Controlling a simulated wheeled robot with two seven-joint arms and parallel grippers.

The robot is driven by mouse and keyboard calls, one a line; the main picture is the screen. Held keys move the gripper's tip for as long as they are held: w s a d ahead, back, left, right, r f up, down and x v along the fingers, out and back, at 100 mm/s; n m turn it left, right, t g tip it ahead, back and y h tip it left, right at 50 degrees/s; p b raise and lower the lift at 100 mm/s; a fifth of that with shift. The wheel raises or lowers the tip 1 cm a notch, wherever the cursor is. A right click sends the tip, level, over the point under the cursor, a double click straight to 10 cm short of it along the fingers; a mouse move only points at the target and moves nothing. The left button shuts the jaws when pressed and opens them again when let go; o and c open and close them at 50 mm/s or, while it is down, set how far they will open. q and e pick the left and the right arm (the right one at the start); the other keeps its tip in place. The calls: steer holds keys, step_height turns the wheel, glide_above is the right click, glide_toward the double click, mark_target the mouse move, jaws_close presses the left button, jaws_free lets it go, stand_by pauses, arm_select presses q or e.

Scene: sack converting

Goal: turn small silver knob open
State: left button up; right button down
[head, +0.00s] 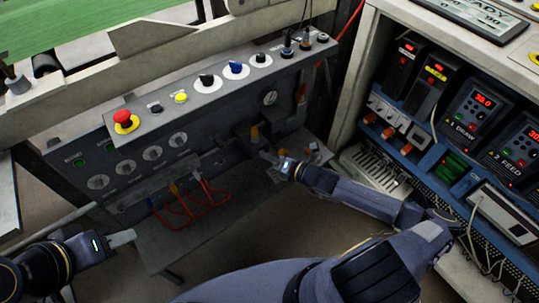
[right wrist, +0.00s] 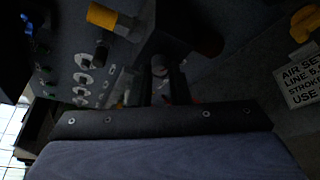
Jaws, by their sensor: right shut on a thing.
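The small silver knob (right wrist: 159,71) shows in the right wrist view as a small round grey end between the two dark fingers. My right gripper (right wrist: 161,88) is shut on it. In the head view my right gripper (head: 268,157) reaches the lower right part of the dark machine panel, below the gauge. There the knob is too small and covered to make out. My left gripper (head: 122,238) is at the lower left, in front of the panel and apart from it. Its fingers look close together, but I cannot tell whether they are fully shut.
A yellow-ended fitting (right wrist: 103,16) and an air-setting sign (right wrist: 302,82) are close to my right gripper. A pressure gauge (head: 270,97) is above it. Red hoses (head: 183,208) loop below the panel dials. A red emergency button (head: 122,117) tops the sloped console. A control cabinet (head: 348,75) stands right.

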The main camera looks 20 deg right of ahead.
steer(key=shift+m+y, duration=0.4)
steer(key=shift+m, duration=0.1)
steer(key=shift+p, duration=0.3)
steer(key=c, duration=1.4)
jaws_free()
steer(key=shift+f, duration=0.1)
steer(key=shift+o, duration=0.2)
steer(key=p+v, duration=0.1)
steer(key=v, duration=0.6)
steer(key=shift+s+d, duration=0.2)
steer(key=shift+s, duration=0.1)
